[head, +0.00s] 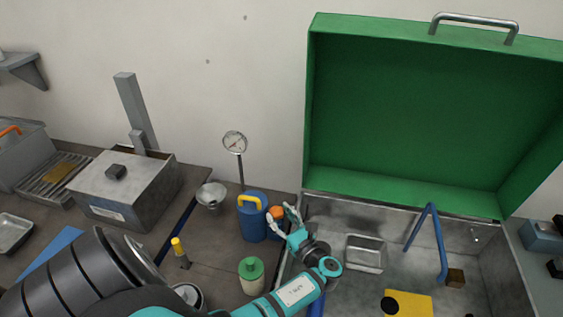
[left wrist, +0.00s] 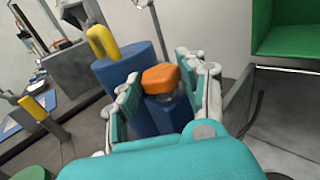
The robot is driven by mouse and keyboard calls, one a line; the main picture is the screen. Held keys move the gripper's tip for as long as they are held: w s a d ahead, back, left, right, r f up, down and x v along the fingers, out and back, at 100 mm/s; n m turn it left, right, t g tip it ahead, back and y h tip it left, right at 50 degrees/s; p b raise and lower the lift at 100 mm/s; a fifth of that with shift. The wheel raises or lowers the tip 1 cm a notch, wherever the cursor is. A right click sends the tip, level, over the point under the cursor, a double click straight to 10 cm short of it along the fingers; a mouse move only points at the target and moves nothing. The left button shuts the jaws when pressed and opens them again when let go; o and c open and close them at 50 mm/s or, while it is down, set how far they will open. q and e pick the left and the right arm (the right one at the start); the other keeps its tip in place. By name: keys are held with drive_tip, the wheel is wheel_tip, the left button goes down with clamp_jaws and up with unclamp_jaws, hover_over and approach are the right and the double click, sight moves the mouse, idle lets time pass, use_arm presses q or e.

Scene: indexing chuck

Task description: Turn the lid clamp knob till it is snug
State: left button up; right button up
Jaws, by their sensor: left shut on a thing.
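An orange knob-like cap (head: 276,212) tops a small blue body beside the blue canister (head: 252,222) with the yellow handle. In the left wrist view, the cap (left wrist: 160,79) sits between the two fingers, above a clear neck and a blue body (left wrist: 168,113). My left gripper (head: 287,218) is shut on this orange cap, with one finger on each side. Whether the cap is the lid clamp knob I cannot tell. A grey metal box (head: 120,192) at the left has a lid with a small dark knob (head: 116,172). My right gripper is out of view.
A green lid (head: 420,120) stands open above a metal basin (head: 340,212) at the right. The basin holds a small tray (head: 366,253), a bent blue bar (head: 436,245) and a yellow plate (head: 410,303). A dial gauge (head: 235,143) and green-lidded jar (head: 251,281) stand near my left arm.

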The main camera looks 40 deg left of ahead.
use_arm(q)
drive_tip(key=shift+s+a+r+m+t+h+p, duration=0.1)
drive_tip(key=shift+m+t+h+p, duration=0.2)
drive_tip(key=shift+m+t+p, duration=0.45)
drive_tip(key=o, duration=1.1)
drive_tip(key=shift+o, duration=0.2)
drive_tip(key=v, duration=1.2)
drive_tip(key=shift+s, duration=0.15)
drive_tip(key=shift+a, duration=0.1)
